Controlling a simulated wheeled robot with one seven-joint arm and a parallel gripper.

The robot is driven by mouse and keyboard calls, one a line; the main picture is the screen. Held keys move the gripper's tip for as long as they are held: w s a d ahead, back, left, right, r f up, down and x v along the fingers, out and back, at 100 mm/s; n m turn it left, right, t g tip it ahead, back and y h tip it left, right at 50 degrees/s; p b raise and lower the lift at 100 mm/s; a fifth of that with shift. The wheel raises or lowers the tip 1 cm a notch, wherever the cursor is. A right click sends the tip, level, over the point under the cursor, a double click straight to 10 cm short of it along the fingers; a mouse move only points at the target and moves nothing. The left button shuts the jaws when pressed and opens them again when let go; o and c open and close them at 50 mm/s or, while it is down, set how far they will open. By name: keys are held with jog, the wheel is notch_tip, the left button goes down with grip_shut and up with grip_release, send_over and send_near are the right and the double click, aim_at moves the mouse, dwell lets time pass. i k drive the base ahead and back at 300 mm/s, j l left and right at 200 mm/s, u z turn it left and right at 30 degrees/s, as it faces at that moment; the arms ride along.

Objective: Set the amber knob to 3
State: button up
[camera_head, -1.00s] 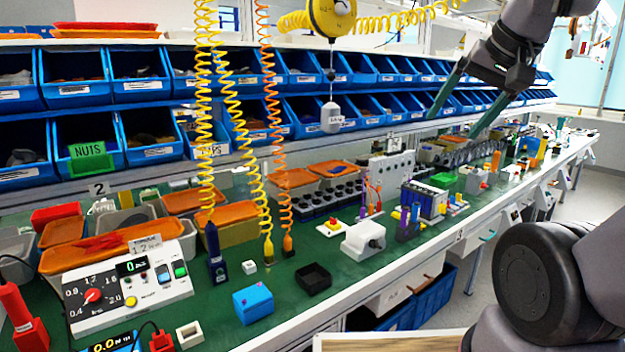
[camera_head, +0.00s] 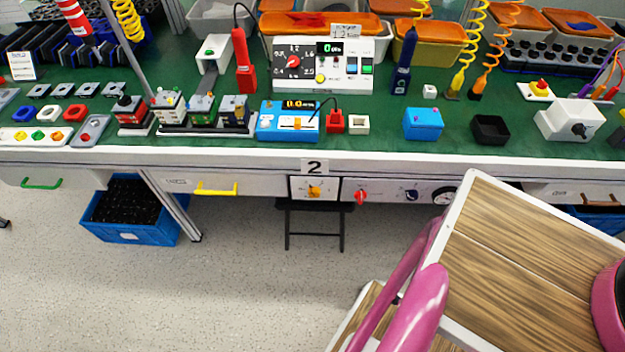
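My gripper does not show in the current view. In the older view its two long teal fingers were apart at the upper right.
To the right of the amber knob are a red knob (camera_head: 361,196), a dark knob (camera_head: 411,195) and a round dial (camera_head: 444,195). A wood-topped surface (camera_head: 520,235) and pink rounded parts (camera_head: 415,310) fill the lower right. Floor (camera_head: 250,290) is open at left.

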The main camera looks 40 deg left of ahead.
aim_at(314, 191)
jog(key=k+l+u, duration=0.15)
jog(key=u, duration=1.35)
jog(key=k+j+u, duration=0.1)
jog(key=k+j, duration=0.2)
jog(key=k, duration=0.15)
